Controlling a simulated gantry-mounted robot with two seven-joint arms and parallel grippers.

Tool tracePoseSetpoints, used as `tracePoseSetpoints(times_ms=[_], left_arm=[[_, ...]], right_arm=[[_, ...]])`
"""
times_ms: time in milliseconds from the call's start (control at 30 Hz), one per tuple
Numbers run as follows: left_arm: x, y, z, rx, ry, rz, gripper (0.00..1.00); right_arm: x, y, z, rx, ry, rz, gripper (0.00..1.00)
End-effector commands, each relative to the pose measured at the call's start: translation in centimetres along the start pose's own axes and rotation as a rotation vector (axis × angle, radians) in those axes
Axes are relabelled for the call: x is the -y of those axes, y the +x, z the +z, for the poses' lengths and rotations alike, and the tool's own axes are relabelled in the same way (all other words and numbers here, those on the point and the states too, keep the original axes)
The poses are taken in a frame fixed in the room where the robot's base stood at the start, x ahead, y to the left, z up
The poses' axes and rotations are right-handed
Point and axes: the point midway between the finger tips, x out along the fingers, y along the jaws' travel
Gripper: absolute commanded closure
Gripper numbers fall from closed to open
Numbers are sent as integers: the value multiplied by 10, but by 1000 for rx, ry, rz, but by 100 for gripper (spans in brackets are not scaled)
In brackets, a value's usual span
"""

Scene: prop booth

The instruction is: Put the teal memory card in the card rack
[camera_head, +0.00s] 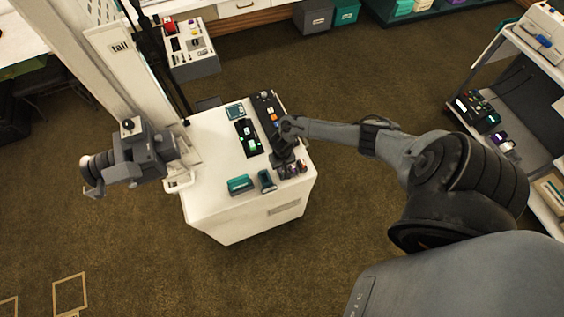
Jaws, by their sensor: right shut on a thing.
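My right gripper (284,158) reaches in from the right and points down over the right side of a white cabinet top (207,160). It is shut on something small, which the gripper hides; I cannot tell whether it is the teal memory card. A black holder with bright green parts (248,137) stands just left of the gripper; it may be the card rack, but it is too small to be sure. A teal block (241,184) and a dark teal upright piece (266,180) stand near the front edge. My left gripper is not in view.
A black panel with coloured buttons (268,110) and a small teal-framed item (235,111) lie towards the back. Small dark purple items (293,169) stand at the right front corner. A grey camera-like device (128,160) hangs left of the cabinet. A shelf cart (503,65) stands far right.

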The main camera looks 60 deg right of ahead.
Motion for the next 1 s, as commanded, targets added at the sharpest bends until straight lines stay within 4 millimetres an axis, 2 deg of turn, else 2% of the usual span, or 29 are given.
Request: tracePoseSetpoints(times_ms=[433,467,633,667,1000], left_arm=[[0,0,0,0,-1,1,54],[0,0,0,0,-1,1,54],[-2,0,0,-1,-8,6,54],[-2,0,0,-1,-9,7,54],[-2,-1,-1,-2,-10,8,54]], right_arm=[[0,2,0,0,0,0,100],[0,2,0,0,0,0,84],[0,2,0,0,0,0,58],[0,2,0,0,0,0,56],[0,1,0,0,0,0,56]])
